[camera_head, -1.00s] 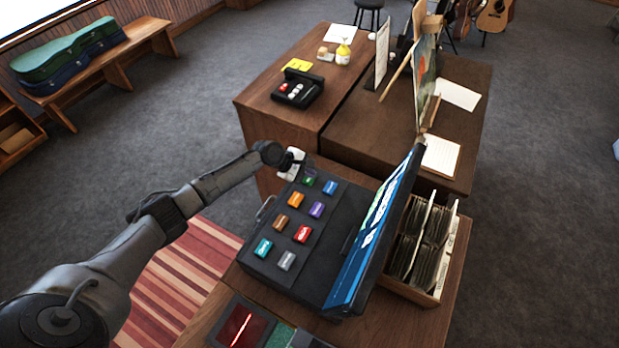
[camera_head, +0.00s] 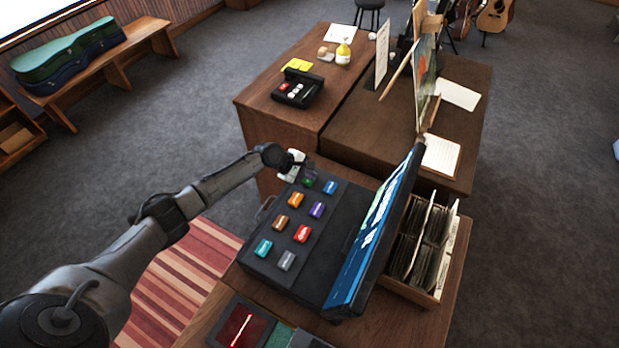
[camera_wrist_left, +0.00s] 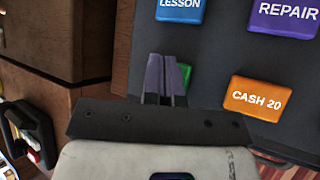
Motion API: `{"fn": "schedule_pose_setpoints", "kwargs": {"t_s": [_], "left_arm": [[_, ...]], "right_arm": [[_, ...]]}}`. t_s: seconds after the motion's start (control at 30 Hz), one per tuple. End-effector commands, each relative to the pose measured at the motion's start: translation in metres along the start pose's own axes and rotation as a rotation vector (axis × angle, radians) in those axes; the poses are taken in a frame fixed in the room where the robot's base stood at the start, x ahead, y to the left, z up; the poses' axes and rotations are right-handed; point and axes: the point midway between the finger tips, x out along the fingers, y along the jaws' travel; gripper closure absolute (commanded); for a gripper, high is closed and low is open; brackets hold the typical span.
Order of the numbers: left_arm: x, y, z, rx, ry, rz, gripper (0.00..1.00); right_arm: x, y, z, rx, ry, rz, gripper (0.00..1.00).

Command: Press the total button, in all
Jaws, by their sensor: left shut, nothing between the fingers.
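A black till (camera_head: 320,245) with a sloped keypad of several coloured buttons stands on the wooden counter. My left gripper (camera_head: 307,178) is shut and empty at the keypad's far end, over the green button (camera_head: 310,183). In the left wrist view the fingers (camera_wrist_left: 166,82) hide most of the green button (camera_wrist_left: 184,74), so its label does not show. I cannot tell whether the fingertips touch it. Around it are the blue LESSON button (camera_wrist_left: 180,8), purple REPAIR button (camera_wrist_left: 284,18) and orange CASH 20 button (camera_wrist_left: 255,97). No TOTAL label is readable. My right gripper is not in view.
The till's screen (camera_head: 375,235) rises along the keypad's right side. A wooden box of cards (camera_head: 428,255) stands behind the screen. A card reader (camera_head: 241,325) lies at the near edge. Another desk with a black device (camera_head: 298,90) stands farther off.

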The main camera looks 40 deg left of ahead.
Motion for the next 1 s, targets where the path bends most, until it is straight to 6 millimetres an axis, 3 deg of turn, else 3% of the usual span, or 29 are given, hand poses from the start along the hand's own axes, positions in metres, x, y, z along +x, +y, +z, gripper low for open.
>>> {"fn": "schedule_pose_setpoints", "kwargs": {"t_s": [0.67, 1.0], "left_arm": [[0.003, -0.002, -0.002, 0.000, 0.000, -0.001, 1.00], [-0.006, 0.004, 0.004, 0.000, 0.000, -0.001, 1.00]], "right_arm": [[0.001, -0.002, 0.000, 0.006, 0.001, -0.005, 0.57], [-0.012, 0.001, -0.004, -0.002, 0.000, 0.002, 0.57]]}}
